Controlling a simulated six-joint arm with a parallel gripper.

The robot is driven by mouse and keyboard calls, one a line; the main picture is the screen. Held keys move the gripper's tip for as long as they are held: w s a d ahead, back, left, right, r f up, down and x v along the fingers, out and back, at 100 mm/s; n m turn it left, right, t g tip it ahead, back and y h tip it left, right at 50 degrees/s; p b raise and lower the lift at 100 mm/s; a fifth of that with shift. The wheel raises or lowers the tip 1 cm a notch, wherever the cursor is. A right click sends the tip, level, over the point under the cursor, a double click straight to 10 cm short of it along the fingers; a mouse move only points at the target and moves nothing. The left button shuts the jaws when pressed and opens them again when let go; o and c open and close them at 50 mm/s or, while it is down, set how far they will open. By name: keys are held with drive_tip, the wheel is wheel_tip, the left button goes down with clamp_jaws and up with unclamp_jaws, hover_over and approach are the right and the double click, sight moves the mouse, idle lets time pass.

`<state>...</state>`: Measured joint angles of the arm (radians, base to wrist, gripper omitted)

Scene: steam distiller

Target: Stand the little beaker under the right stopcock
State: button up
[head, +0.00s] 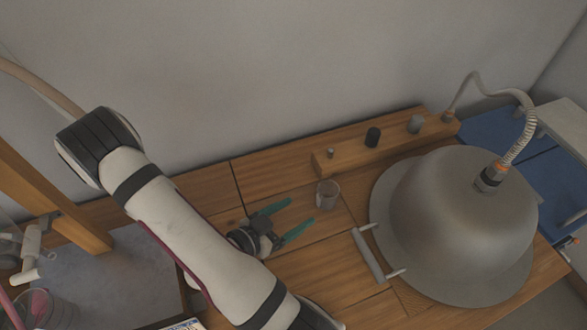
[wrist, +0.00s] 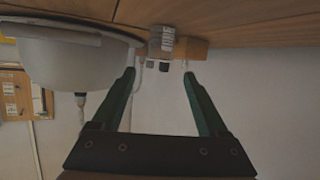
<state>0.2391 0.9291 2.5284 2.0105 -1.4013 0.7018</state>
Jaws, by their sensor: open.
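The little beaker (head: 327,193), a small clear cup, stands upright on the wooden table in front of the wooden block. My gripper (head: 301,211) is open and empty, its two green fingers pointing at the beaker from the left, a short gap away. In the wrist view, which is upside down, the beaker (wrist: 162,40) shows beyond and between the fingertips of my gripper (wrist: 159,74). A white tap-like fitting (head: 30,253) shows at the far left edge; I cannot tell whether it is the right stopcock.
A large metal dome (head: 450,225) with a handle (head: 370,254) and hose (head: 518,140) stands right of the beaker. The wooden block (head: 350,156) with several small knobs lies behind it. A wooden post (head: 45,205) and a vessel with pink contents (head: 42,306) are at the left.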

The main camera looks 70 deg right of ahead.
approach(334, 185)
drive_tip(key=shift+h, duration=0.3)
drive_tip(key=x, duration=0.2)
drive_tip(key=f+x, duration=0.1)
drive_tip(key=x, duration=0.2)
drive_tip(key=shift+s+a, duration=0.2)
drive_tip(key=shift+a, duration=0.05)
drive_tip(key=x, duration=0.6)
drive_tip(key=shift+w+r, duration=0.1)
drive_tip(key=shift+w, duration=0.1)
clamp_jaws()
drive_tip(key=shift+r, duration=0.15)
